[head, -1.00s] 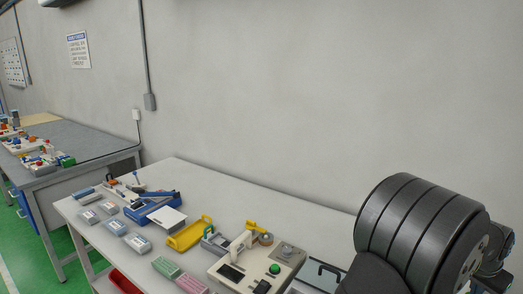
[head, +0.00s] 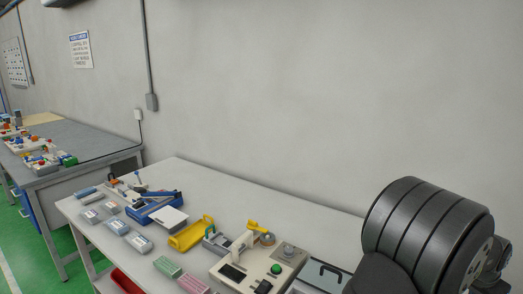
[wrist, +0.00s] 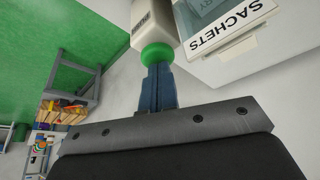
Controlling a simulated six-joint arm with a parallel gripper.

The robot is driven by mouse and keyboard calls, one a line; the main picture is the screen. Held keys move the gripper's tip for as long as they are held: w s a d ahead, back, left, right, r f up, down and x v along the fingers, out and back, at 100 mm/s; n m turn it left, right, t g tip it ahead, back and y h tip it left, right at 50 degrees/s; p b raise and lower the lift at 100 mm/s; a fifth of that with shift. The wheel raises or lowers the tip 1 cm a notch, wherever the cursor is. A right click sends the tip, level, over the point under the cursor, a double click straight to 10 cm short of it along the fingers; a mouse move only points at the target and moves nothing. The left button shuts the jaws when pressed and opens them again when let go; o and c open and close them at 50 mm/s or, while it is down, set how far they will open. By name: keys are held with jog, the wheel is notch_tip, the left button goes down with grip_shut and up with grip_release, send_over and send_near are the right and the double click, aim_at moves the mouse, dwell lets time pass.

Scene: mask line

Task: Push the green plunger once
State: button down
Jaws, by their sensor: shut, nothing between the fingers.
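In the wrist view a green plunger (wrist: 157,54) sticks out of the end of a white body (wrist: 150,18). My gripper (wrist: 157,70) is shut and empty, with its blue fingers together. The fingertips are right at the plunger and overlap its edge in the picture; I cannot tell whether they press on it. In the head view my gripper is out of sight, and only my dark arm shows at the lower right. A green round button (head: 276,269) sits on a beige machine (head: 235,272) there; I cannot tell whether it is the same part.
A bin labelled SACHETS (wrist: 232,38) stands close to the right of the plunger in the wrist view. In the head view the white table (head: 205,178) holds a yellow tray (head: 190,235), a blue device (head: 150,208) and several small boxes. The table's back strip is clear.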

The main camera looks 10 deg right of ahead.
jog(key=shift+r, duration=1.95)
jog(key=shift+r, duration=2.5)
jog(key=shift+f, duration=3.25)
